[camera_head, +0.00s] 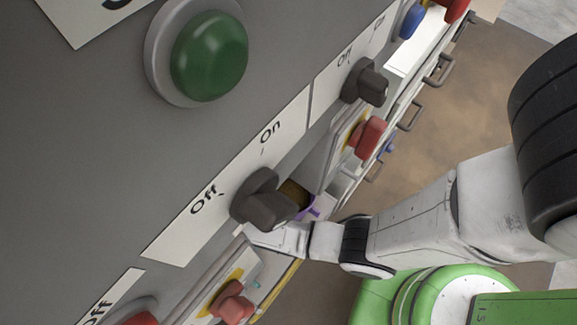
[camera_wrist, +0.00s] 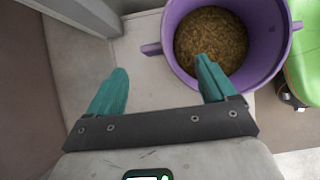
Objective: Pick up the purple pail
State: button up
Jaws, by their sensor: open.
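The purple pail (camera_wrist: 178,78) is at the upper right of the wrist view, seen from above and holding brown pellets (camera_wrist: 210,38). A short purple tab sticks out from its left side. My gripper (camera_wrist: 161,66) is open, with its two teal fingers spread. The right fingertip overlaps the pail's near rim and opening in the picture; I cannot tell whether it touches. In the head view only a small purple part of the pail (camera_head: 318,206) shows behind a dark knob, and my gripper is mostly hidden.
A grey panel (camera_head: 90,130) fills the left of the head view, with a green button (camera_head: 209,56), dark knobs (camera_head: 264,200) and red switches (camera_head: 367,137). A grey machine edge (camera_wrist: 85,15) stands at the wrist view's upper left. Brown floor (camera_head: 455,100) is open at the right.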

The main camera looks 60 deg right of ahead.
jog(key=b+x, duration=0.1)
jog(key=x, duration=0.6)
jog(key=c, duration=1.2)
